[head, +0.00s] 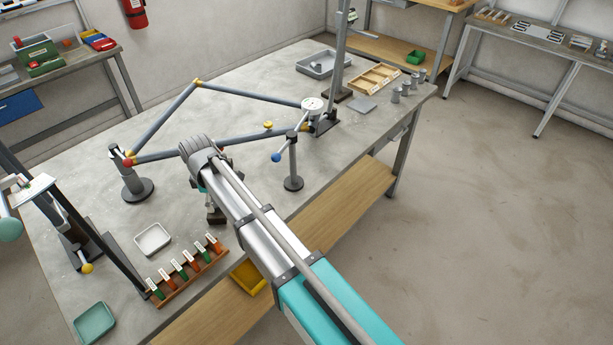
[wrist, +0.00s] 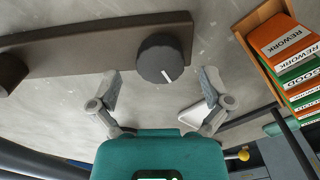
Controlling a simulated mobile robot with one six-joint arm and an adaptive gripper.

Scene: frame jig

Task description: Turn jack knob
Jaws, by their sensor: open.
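The jack knob (wrist: 165,60) is a dark round knob with a white pointer line, set against a dark bar (wrist: 90,48) in the wrist view. The pointer slants down and to the right. My gripper (wrist: 160,85) is open, with one finger on each side of the knob's lower part in the picture. A gap shows between each finger and the knob, and I cannot tell the depth between them. In the head view my arm hides the knob and most of the gripper; a dark block (head: 216,217) shows just below the wrist.
A jointed grey frame (head: 168,112) stands on the bench (head: 105,205) behind my wrist. A post with a blue-tipped lever (head: 292,160) is close on the right. A rack of red and green tags (head: 188,275) and a white tray (head: 153,240) lie to the left.

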